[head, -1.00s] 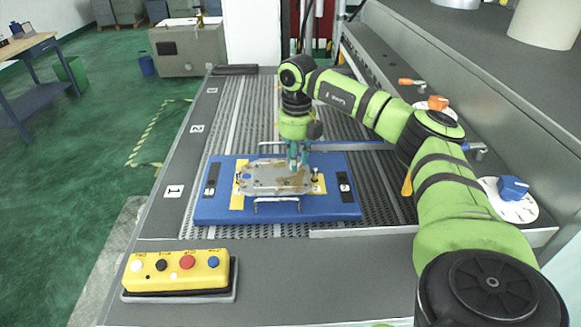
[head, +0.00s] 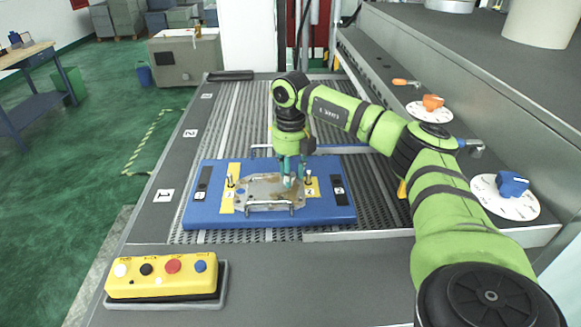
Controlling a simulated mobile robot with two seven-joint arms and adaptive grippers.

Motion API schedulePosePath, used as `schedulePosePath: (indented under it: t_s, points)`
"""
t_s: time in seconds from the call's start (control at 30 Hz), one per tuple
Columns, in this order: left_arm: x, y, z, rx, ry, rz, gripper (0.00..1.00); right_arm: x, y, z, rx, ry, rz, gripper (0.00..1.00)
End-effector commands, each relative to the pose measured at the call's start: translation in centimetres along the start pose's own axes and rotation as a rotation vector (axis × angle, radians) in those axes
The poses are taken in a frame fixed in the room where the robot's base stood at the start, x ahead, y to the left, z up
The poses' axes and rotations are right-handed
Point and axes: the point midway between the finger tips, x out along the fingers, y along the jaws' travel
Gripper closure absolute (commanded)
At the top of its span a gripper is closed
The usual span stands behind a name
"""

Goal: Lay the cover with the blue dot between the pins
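A flat grey metal cover (head: 262,190) with brownish patches lies on or just above the blue fixture board (head: 215,212), between the two upright pins. A small blue mark (head: 241,191) shows at its left end. The left pin (head: 231,181) stands on a yellow strip and the right pin (head: 308,178) on another. My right gripper (head: 294,182) points down over the right part of the cover, its teal fingertips at the cover. I cannot tell whether they grip it. My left gripper is out of view.
A yellow button box (head: 162,277) stands at the front left. Dials with an orange knob (head: 433,103) and a blue knob (head: 512,184) are on the right ledge. Perforated bed (head: 250,115) behind the board is clear.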

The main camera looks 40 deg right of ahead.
Motion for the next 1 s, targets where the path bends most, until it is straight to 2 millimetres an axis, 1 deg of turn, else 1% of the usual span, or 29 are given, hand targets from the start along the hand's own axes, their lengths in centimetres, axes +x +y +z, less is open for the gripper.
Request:
schedulePosePath:
  t_s: [0.03, 0.07, 0.17, 0.27, 0.43, 0.5, 0.57, 0.6, 0.7, 0.8, 1.0]
  points:
    - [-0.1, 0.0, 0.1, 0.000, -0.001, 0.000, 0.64, -0.3, 0.0, 0.0, 0.000, -0.001, 0.001, 0.62]
    - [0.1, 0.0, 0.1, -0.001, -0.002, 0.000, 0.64, -0.4, 0.0, 0.1, 0.000, -0.002, 0.001, 0.62]
    - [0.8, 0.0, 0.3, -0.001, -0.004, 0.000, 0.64, -1.5, 0.1, 0.1, 0.000, -0.005, 0.004, 0.62]
    - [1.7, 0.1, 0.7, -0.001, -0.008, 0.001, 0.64, -3.4, 0.2, 0.1, -0.001, -0.006, 0.005, 0.62]
    - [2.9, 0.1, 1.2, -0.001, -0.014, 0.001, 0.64, -7.3, 0.2, 0.1, -0.002, -0.006, 0.005, 0.62]
    - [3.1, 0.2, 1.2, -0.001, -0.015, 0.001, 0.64, -8.9, 0.1, 0.1, 0.000, -0.006, 0.004, 0.62]
    - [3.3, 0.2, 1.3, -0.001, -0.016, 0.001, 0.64, -10.0, 0.1, 0.1, 0.000, -0.005, 0.004, 0.62]
    - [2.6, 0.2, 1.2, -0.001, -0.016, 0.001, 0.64, -10.9, 0.0, 0.1, 0.000, -0.003, 0.000, 0.62]
    - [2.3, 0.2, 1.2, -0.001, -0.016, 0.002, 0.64, -11.8, 0.0, 0.1, 0.000, -0.003, 0.000, 0.62]
    - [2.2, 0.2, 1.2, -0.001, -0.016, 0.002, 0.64, -12.2, 0.0, 0.0, 0.000, -0.001, 0.001, 0.62]
    - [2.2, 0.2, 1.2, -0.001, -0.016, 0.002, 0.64, -12.2, 0.0, 0.0, -0.001, 0.000, 0.001, 0.62]
